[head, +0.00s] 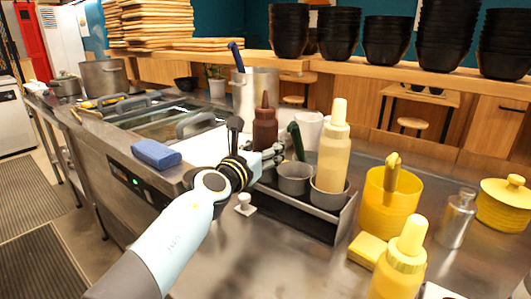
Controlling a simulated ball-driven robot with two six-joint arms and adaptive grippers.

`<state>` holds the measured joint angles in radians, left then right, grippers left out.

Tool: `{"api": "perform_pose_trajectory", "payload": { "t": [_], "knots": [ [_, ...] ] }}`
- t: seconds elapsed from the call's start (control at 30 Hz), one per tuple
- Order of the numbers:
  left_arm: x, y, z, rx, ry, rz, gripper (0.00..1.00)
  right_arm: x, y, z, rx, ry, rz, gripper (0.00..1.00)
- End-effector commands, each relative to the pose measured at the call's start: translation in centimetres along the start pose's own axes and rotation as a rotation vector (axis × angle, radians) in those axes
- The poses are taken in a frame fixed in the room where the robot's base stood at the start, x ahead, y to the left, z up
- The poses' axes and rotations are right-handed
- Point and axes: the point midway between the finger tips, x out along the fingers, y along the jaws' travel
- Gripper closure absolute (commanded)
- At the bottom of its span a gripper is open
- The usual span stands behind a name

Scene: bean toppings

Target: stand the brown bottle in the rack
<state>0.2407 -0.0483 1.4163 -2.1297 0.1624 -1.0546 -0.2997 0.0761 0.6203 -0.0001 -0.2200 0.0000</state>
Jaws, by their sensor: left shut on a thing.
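The brown bottle (265,131) is upright with its pointed nozzle up. My left gripper (268,156) is shut on it, and the gripper hides its lower part. The rack (318,223) is a dark metal tray with grey round cups, right of the gripper. A pale cream bottle (334,150) stands in the cup at the rack's right end, and the grey cup (294,179) to its left looks empty. The brown bottle is at the rack's far left end; I cannot tell whether its base touches the rack. My right gripper is not in view.
A yellow bottle (399,262), yellow block (367,249), yellow container (389,205), metal shaker (457,218) and lidded yellow pot (505,203) stand at the right. A blue sponge (156,154) lies left. A tall metal pot (254,95) stands behind. The counter before the rack is mostly clear.

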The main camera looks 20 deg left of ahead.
Motion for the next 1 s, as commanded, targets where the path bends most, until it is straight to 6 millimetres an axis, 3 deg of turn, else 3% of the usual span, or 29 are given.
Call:
{"api": "perform_pose_trajectory", "payload": {
  "t": [0.2, 0.23, 0.3, 0.63, 0.77, 1.0],
  "knots": [
    [0.0, 0.0, -0.2, 0.000, -0.002, 0.000, 0.61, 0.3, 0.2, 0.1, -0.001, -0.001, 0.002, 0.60],
    [0.0, 0.0, -0.2, 0.000, 0.000, 0.000, 0.43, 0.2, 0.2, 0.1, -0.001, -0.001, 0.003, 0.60],
    [0.0, 0.0, -0.1, 0.000, 0.000, 0.000, 0.37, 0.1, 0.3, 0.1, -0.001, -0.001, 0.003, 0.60],
    [-0.2, 0.0, 0.3, 0.001, 0.000, 0.000, 0.37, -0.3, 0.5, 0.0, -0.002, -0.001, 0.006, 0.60],
    [-2.3, 0.0, 0.2, 0.000, 0.002, 0.000, 0.37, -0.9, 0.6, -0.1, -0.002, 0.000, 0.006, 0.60],
    [-7.8, 0.0, 0.1, 0.001, 0.002, 0.000, 0.37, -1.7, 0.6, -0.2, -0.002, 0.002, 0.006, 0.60]
  ]
}}
